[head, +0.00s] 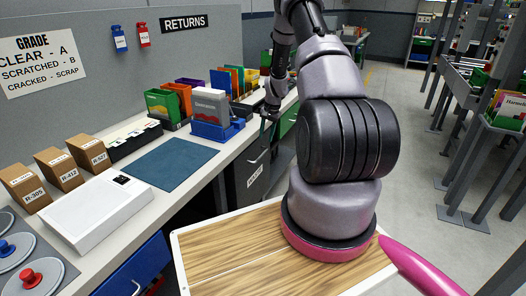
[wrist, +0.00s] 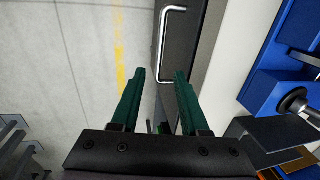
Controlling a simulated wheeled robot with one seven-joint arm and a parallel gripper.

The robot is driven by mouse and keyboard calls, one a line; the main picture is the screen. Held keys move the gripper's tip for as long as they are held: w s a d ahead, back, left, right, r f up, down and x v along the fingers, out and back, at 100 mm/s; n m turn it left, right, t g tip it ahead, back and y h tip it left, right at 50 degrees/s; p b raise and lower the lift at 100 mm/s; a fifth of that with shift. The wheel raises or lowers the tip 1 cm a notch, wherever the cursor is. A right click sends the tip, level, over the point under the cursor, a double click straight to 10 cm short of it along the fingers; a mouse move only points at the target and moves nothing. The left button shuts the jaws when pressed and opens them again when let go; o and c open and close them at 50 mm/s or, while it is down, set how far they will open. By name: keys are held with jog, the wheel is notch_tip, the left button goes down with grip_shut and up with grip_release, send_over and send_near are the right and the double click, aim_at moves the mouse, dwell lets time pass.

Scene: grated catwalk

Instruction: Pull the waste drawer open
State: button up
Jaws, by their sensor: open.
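The waste drawer (head: 253,182) is a dark grey front under the white counter in the head view, with a white label and a bar handle (head: 257,157). It looks closed. In the wrist view the drawer (wrist: 188,45) is at top centre, and its pale bar handle (wrist: 163,45) runs up from between my fingertips. My gripper (wrist: 159,76) is open with two green fingers and holds nothing. The near end of the handle shows between the fingertips; I cannot tell the depth gap or any contact. In the head view my gripper is small and partly hidden beside the counter edge, above the drawer.
The counter (head: 140,185) holds a teal mat (head: 170,163), a blue holder (head: 217,128) with a box, and brown boxes (head: 62,168). A blue drawer (head: 135,270) is at lower left. Grey floor (wrist: 60,70) lies open left of the drawer in the wrist view. Racks (head: 480,100) stand at right.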

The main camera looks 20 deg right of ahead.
aim_at(263, 154)
jog(key=f, duration=0.5)
jog(key=w+a+f, duration=0.1)
jog(key=f, duration=0.2)
jog(key=shift+w+f, duration=0.1)
jog(key=shift+f, duration=0.2)
grip_shut()
dwell(1.0)
